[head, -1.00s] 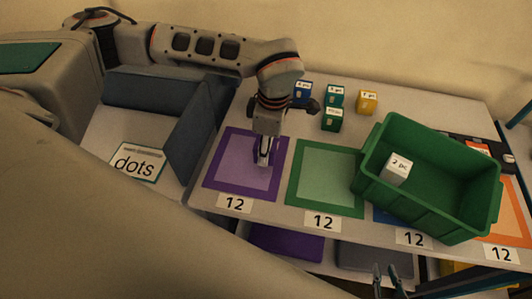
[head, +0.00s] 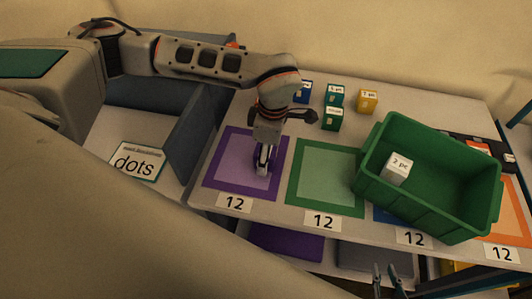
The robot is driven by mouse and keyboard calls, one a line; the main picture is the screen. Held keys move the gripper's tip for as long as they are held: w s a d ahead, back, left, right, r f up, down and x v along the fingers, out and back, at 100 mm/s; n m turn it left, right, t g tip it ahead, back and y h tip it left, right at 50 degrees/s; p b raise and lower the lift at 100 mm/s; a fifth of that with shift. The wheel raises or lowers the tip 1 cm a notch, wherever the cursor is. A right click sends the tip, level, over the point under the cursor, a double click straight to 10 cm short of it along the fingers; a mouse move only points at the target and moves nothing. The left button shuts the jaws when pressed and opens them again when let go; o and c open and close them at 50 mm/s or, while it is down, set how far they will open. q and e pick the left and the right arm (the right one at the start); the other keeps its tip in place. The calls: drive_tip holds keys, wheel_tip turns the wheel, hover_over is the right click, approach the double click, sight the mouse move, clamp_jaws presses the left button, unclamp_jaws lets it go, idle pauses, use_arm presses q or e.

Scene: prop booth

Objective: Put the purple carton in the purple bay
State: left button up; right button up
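The purple bay (head: 220,186) is a purple-framed square with a paler middle at the left of the table, above a "12" label. I cannot make out the purple carton; dark purple by the fingers may be carton or shadow.
A green crate (head: 432,222) with a white carton (head: 397,169) inside covers much of the blue bay. The green bay (head: 296,178) is empty. Several small cartons (head: 334,118) stand at the back. A grey bin (head: 190,125) adjoins the table's left side.

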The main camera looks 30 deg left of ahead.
use_arm(q)
wheel_tip(320, 180, up, 12)
drive_tip(key=shift+d+r, duration=0.15)
drive_tip(key=shift+d, duration=0.3)
idle(0.5)
